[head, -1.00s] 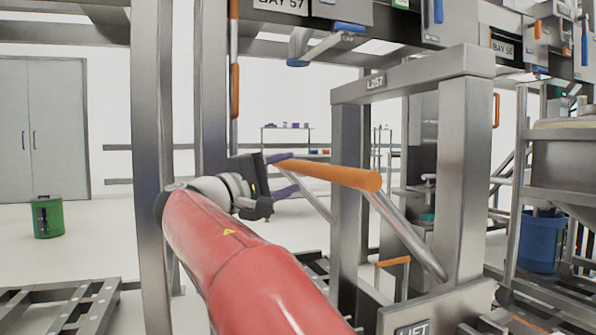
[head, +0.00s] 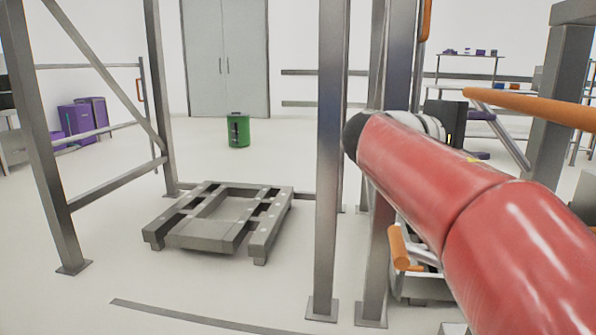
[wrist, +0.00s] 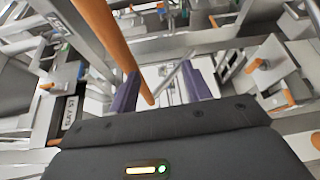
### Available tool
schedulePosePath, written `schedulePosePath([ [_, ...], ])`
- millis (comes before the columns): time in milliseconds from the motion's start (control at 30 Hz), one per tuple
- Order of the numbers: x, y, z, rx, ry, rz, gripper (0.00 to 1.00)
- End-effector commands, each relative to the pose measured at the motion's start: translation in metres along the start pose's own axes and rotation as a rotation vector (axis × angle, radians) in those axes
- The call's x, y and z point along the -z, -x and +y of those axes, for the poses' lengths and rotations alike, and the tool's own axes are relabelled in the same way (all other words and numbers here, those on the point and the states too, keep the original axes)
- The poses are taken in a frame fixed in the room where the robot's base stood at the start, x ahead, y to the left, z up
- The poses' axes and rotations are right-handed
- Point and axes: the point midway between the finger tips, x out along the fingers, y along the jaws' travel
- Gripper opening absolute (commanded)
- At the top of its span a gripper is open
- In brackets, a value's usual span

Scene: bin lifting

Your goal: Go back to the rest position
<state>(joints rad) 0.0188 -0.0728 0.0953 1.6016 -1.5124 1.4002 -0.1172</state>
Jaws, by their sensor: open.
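My gripper (head: 482,135) is at the right of the head view, at the end of my red arm, with its purple fingers apart. An orange bar handle (head: 535,105) on a metal lever starts close to the upper finger and runs right. In the wrist view the two fingers (wrist: 163,92) are spread with nothing clasped between them. The orange bar (wrist: 108,35) comes down from the top, and its lower end shows between the fingers, nearer the left one. I cannot tell whether it touches a finger. My arm hides part of the frame behind it.
Metal posts (head: 330,170) stand just left of my arm. A low grey pallet-like frame (head: 205,235) lies on the floor, with a green bin (head: 238,131) behind it. A lower orange handle (head: 398,248) is under my arm. Open floor lies at left and centre.

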Motion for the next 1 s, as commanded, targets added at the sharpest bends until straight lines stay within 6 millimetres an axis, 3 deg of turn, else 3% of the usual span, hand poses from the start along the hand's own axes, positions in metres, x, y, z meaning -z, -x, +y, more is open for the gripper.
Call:
schedulePosePath([
  [67, -0.021, 0.009, -0.024, 0.163, -0.024, 0.063, 0.49],
  [167, -0.044, 0.029, -0.074, 0.405, -0.082, 0.142, 0.49],
  [300, -0.075, 0.076, -0.143, 0.746, -0.207, 0.223, 0.49],
  [500, -0.109, 0.151, -0.213, 1.168, -0.438, 0.266, 0.49],
  [700, -0.123, 0.193, -0.243, 1.387, -0.592, 0.255, 0.49],
  [967, -0.124, 0.2, -0.249, 1.425, -0.62, 0.25, 0.49],
  [1000, -0.124, 0.2, -0.249, 1.424, -0.62, 0.25, 0.45],
])
